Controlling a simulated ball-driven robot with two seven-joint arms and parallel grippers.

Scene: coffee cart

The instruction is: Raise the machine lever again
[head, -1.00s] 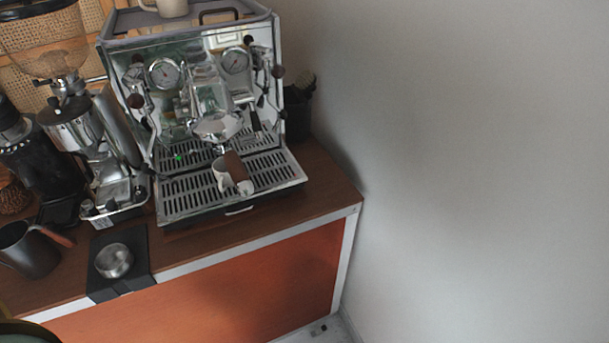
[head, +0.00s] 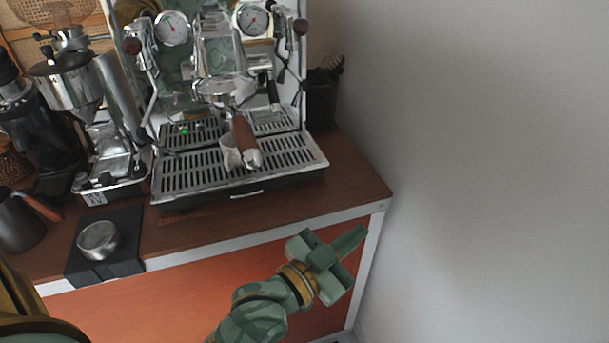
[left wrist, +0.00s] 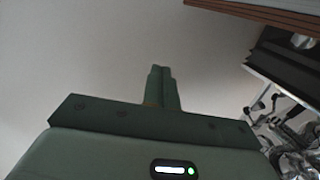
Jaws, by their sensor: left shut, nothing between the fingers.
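The chrome espresso machine (head: 222,60) stands on the wooden counter, with a portafilter (head: 245,140) with a brown handle in its group head. A small dark-ended lever (head: 272,92) shows at the right side of the group head; its exact tilt is hard to tell. A small light cup (head: 230,153) stands on the drip tray under the portafilter. My left gripper (head: 358,236) is shut and empty, in front of the counter's right front corner, apart from the machine and the lever. Its closed fingers also show in the left wrist view (left wrist: 161,78). My right gripper is not in view.
A grinder (head: 85,95) stands left of the machine. A metal tamper or cup (head: 98,240) sits on a black mat (head: 128,225); a dark pitcher (head: 20,222) is at far left. A black bin (head: 322,98) stands right of the machine. The wall (head: 480,150) bounds the right side.

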